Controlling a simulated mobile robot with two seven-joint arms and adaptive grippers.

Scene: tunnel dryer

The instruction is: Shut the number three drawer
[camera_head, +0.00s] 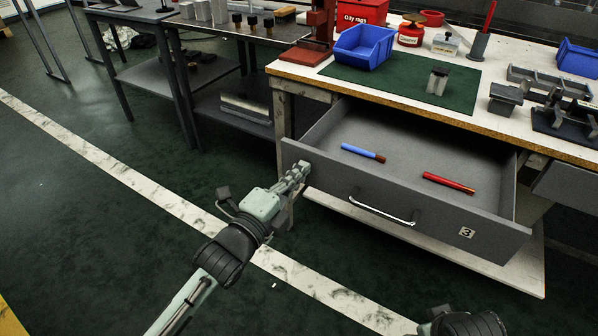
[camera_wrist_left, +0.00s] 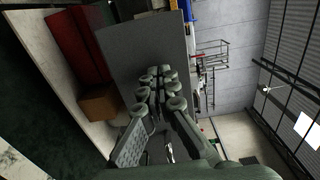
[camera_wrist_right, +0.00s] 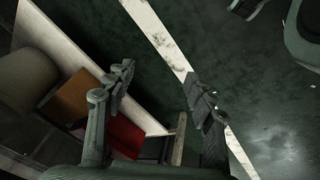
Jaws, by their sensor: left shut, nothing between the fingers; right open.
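The grey number three drawer (camera_head: 440,231) is pulled well out from under the workbench in the head view. Its front has a bright bar handle (camera_head: 381,212) and a "3" label (camera_head: 466,232). A blue marker-like stick (camera_head: 362,151) and a red one (camera_head: 447,182) lie inside. My left gripper (camera_head: 303,167) is shut and empty, its fingertips at the left end of the drawer front; whether they touch it I cannot tell. In the left wrist view the shut fingers (camera_wrist_left: 158,82) are in front of a grey panel. My right gripper (camera_wrist_right: 162,88) is open and empty over the floor.
The workbench top (camera_head: 508,119) carries a blue bin (camera_head: 362,47), a green mat (camera_head: 400,90), a red can and dark metal parts. A lower shelf (camera_head: 500,262) is under the drawer. Dark tables stand at the left.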

